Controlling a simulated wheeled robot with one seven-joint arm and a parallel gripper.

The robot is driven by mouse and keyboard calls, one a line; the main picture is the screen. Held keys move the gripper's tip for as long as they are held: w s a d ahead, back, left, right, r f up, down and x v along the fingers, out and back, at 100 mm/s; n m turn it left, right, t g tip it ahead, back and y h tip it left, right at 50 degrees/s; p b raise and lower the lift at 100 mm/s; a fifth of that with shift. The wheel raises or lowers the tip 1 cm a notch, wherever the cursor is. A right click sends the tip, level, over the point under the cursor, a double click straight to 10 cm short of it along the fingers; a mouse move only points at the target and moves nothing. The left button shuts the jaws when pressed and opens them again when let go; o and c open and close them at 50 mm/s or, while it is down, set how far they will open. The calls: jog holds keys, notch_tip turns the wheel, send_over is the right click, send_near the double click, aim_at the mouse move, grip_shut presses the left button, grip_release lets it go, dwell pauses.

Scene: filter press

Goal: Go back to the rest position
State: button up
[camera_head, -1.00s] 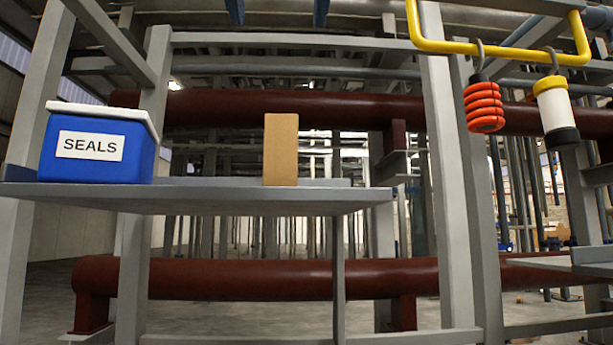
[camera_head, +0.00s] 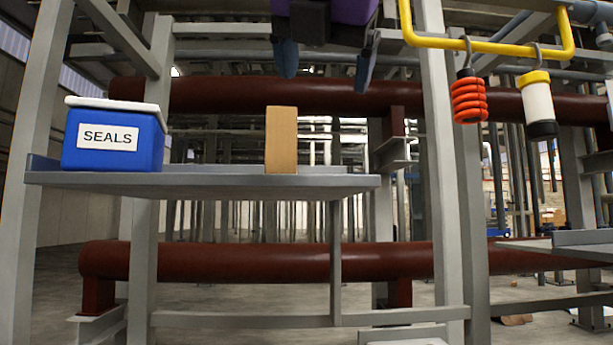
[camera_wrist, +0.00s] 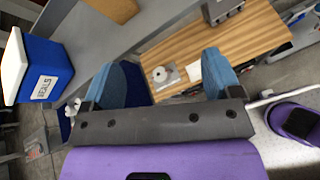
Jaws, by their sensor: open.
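My gripper (camera_head: 325,70) hangs at the top of the head view, its two blue fingers spread apart and pointing down. It is above and in front of the right part of the grey shelf (camera_head: 225,181). In the wrist view my gripper (camera_wrist: 170,72) is open, with nothing between the fingers. The rest position itself is not marked in any view.
A blue box labelled SEALS (camera_head: 112,153) and an upright tan block (camera_head: 281,140) stand on the shelf. An orange coil (camera_head: 469,97) and a white cylinder (camera_head: 538,105) hang from a yellow rail (camera_head: 478,46). The wrist view shows a wooden tabletop (camera_wrist: 235,38).

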jog(key=w+d+f+m+g+h, duration=0.1)
jog(key=d+f+m+g, duration=0.1)
jog(key=d+f+m, duration=0.8)
jog(key=w+d+f+m+g, duration=0.25)
jog(key=d+f+m, duration=0.45)
jog(key=f, duration=0.4)
jog(key=s+d+f+m+g, duration=0.1)
jog(key=s+d+f+m, duration=0.2)
jog(key=d+f+m, duration=0.2)
jog(key=s+d+f+m+g+y, duration=0.1)
jog(key=s+d+f+m, duration=0.3)
jog(key=f, duration=0.8)
jog(key=d+m, duration=0.2)
jog(key=m, duration=0.2)
jog(key=shift+s+y, duration=0.25)
jog(key=shift+y, duration=0.05)
